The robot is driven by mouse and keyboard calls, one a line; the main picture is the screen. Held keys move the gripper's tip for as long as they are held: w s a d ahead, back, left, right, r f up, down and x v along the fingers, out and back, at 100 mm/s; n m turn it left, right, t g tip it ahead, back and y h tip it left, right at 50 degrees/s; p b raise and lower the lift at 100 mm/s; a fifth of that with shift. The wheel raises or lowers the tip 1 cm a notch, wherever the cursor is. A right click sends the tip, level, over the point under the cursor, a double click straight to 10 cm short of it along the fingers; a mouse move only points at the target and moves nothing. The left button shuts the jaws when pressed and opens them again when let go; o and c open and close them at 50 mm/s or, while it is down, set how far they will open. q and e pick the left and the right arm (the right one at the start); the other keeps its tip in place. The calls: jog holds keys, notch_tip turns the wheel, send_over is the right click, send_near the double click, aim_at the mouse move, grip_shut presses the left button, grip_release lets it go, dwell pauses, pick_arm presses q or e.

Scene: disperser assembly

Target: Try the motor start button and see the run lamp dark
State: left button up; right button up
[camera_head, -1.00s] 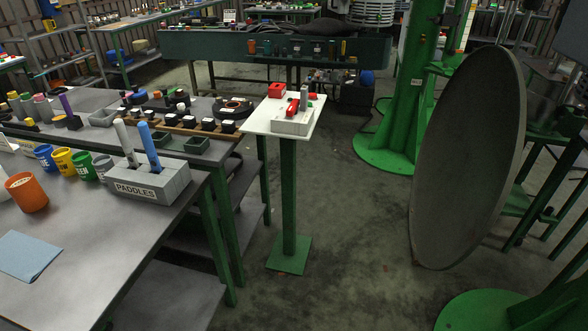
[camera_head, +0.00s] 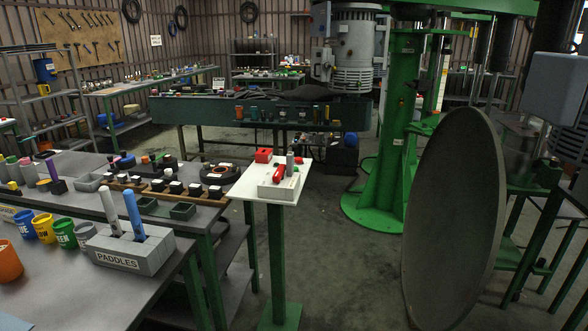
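No motor start button or run lamp can be made out clearly in the head view. The green disperser frame (camera_head: 385,180) stands right of centre, with a grey finned motor (camera_head: 353,50) at its top. A plain grey box (camera_head: 556,88) hangs at the upper right; no button or lit lamp shows on the side facing me. Neither of my grippers is in view.
A large grey disc (camera_head: 455,220) stands on edge at the right and hides what is behind it. The left bench (camera_head: 75,280) holds a PADDLES block (camera_head: 135,250) and several coloured cups. Bare floor (camera_head: 340,270) lies between the stand and the disc.

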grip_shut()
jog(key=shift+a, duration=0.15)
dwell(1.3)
